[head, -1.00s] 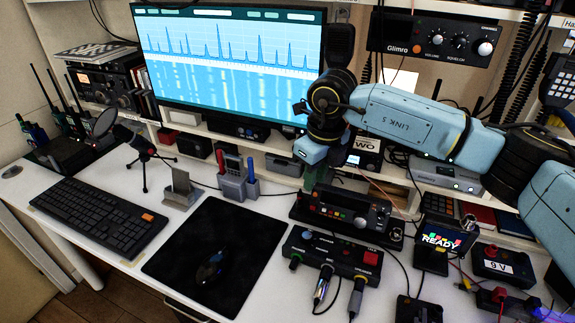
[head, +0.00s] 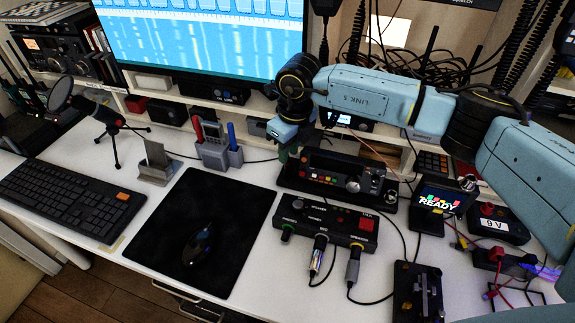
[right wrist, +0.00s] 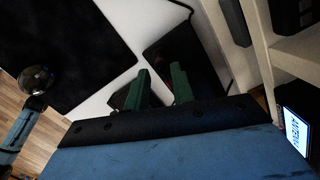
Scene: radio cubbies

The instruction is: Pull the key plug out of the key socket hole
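A black connector box (head: 335,222) with a red square on top stands on the white desk, right of the mouse mat. Two plugs with cables sit in its front: a silver plug (head: 319,252) in the middle and a grey plug (head: 352,266) at the right. The labels are too small to tell which is the key socket. My right gripper (head: 284,156) hangs pointing down behind the box, near the radio's left end. In the right wrist view its green fingers (right wrist: 161,72) are apart and empty. My left gripper is not in view.
A black radio (head: 338,178) stands behind the box. A READY display (head: 440,203) and a black key-like device (head: 417,293) are to the right. Pen holder (head: 217,153) and mouse mat (head: 212,228) lie left. Shelves line the back. Loose cables cross the desk.

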